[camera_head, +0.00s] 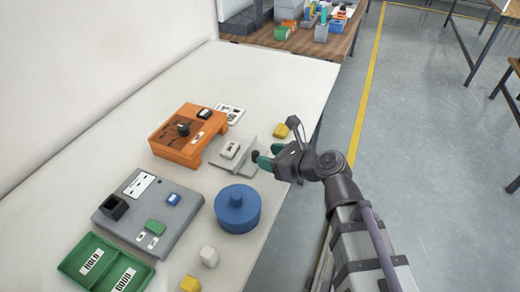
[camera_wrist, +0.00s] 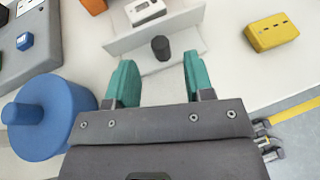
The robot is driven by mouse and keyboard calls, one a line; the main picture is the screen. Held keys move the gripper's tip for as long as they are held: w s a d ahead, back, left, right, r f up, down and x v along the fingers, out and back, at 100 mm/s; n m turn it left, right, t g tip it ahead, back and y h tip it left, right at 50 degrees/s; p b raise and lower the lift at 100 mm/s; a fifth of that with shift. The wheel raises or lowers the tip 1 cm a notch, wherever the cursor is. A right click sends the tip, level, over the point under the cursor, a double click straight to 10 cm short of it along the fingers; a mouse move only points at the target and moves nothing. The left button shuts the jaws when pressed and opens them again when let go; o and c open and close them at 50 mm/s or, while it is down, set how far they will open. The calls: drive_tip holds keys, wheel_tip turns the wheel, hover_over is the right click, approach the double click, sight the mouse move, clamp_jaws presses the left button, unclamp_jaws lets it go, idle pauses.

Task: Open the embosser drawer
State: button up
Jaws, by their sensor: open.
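The orange embosser (camera_head: 172,150) stands on the white table. Its light grey drawer (camera_head: 222,165) extends from its right side, with a small white piece (camera_head: 230,149) lying on it. The black knob (camera_head: 255,156) sticks out from the drawer's front panel; it also shows in the wrist view (camera_wrist: 160,47). My gripper (camera_head: 264,157) is at the knob, with its green fingers open. In the wrist view my gripper (camera_wrist: 156,62) has its fingertips left and right of the knob, with a gap on each side. Whether the knob is fully between the fingertips I cannot tell.
A blue round lidded container (camera_head: 237,213) stands near my gripper. A yellow block (camera_head: 282,131) lies beyond it. A grey station (camera_head: 135,235) and green trays labelled HOLD and GOOD (camera_head: 72,265) stand at the lower left. The table's right edge runs under my arm.

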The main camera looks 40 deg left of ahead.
drive_tip(key=p+v, duration=0.1)
drive_tip(key=v, duration=0.5)
drive_tip(key=shift+r+p, duration=0.15)
drive_tip(key=shift+p, duration=0.2)
drive_tip(key=shift+s+n, duration=0.1)
drive_tip(key=shift+n, duration=0.5)
drive_tip(key=w+d+f+n+h+p, duration=0.2)
drive_tip(key=d+f+n+h, duration=0.15)
drive_tip(key=d+n, duration=0.4)
drive_tip(key=w+d+f+n+h+p, duration=0.15)
drive_tip(key=d+n+h, duration=0.25)
drive_tip(key=d+n, duration=0.4)
drive_tip(key=w+d+r+h+p, duration=0.2)
drive_tip(key=w+d+h+p, duration=0.1)
drive_tip(key=d, duration=1.1)
drive_tip(key=w+d+r+h+p, duration=0.2)
drive_tip(key=w+d+h+p, duration=0.1)
drive_tip(key=d, duration=1.1)
drive_tip(key=shift+d+n+t, duration=0.25)
drive_tip(key=shift+n+t, duration=0.1)
drive_tip(key=shift+t, duration=0.05)
